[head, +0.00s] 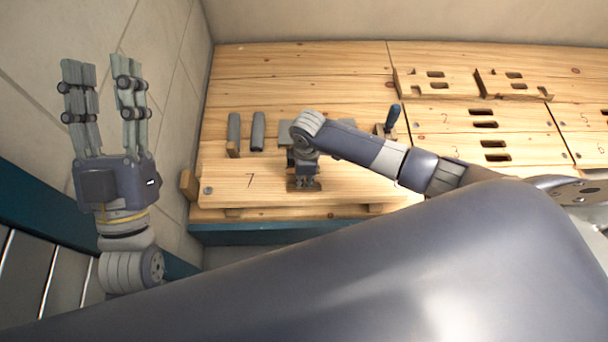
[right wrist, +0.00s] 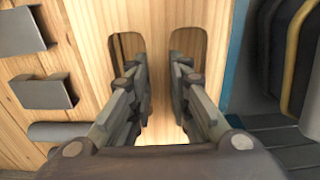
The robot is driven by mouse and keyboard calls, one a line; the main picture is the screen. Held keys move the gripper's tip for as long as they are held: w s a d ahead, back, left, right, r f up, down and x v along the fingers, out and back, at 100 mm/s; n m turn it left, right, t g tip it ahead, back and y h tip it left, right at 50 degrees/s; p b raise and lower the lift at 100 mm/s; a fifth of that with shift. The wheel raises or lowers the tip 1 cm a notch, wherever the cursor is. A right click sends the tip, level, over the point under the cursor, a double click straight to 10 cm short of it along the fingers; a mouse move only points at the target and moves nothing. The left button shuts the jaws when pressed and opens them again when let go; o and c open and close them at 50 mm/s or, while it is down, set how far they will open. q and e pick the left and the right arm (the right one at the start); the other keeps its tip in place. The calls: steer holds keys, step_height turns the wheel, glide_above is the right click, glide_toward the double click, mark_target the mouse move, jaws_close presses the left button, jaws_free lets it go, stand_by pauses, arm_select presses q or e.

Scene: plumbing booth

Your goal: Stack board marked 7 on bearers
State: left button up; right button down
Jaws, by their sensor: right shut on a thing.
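The board marked 7 (head: 250,183) is a long pale wooden plank near the front edge of the bench in the head view. My right gripper (head: 304,184) reaches down onto its middle. In the right wrist view, the fingers of my right gripper (right wrist: 160,100) go into two slots and are shut around the wood strip between them, part of the board (right wrist: 98,25). Small wooden pieces, perhaps bearers, show under its front edge (head: 233,212); most of them is hidden. My left gripper (head: 104,90) is open and empty, pointing up by the left wall.
Other slotted boards, some numbered, lie at the right of the bench (head: 455,121). A tiled wall (head: 170,60) closes the left side.

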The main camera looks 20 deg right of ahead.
mark_target(304, 178)
steer(key=shift+r, duration=0.1)
stand_by(0.4)
arm_select(q)
steer(key=shift+w+f+g+y+p, duration=0.15)
steer(key=shift+w+f+g+p, duration=0.05)
steer(key=shift+w+f+g, duration=0.5)
steer(key=shift+w+f+g+y+p, duration=0.2)
steer(key=shift+w+f+g, duration=0.25)
steer(key=shift+f, duration=0.35)
steer(key=shift+s+r, duration=0.1)
steer(key=shift+s, duration=0.05)
arm_select(e)
steer(key=shift+f, duration=0.2)
steer(key=shift+f+b, duration=0.35)
steer(key=shift+f, duration=0.35)
arm_select(q)
steer(key=shift+s+a+r+t+h, duration=0.1)
steer(key=shift+s+r+t+h, duration=0.15)
steer(key=shift+s+r+t, duration=0.4)
steer(key=shift+s+d+r+t+h, duration=0.1)
steer(key=shift+s+r+t+h, duration=0.25)
steer(key=shift+r, duration=0.45)
steer(key=shift+s+a+r+t+h, duration=0.1)
steer(key=shift+s+r+t+h, duration=0.05)
steer(key=shift+s+r+t, duration=0.55)
arm_select(e)
steer(key=shift+f, duration=0.7)
arm_select(q)
steer(key=shift+r+b, duration=0.15)
steer(key=shift+b, duration=0.15)
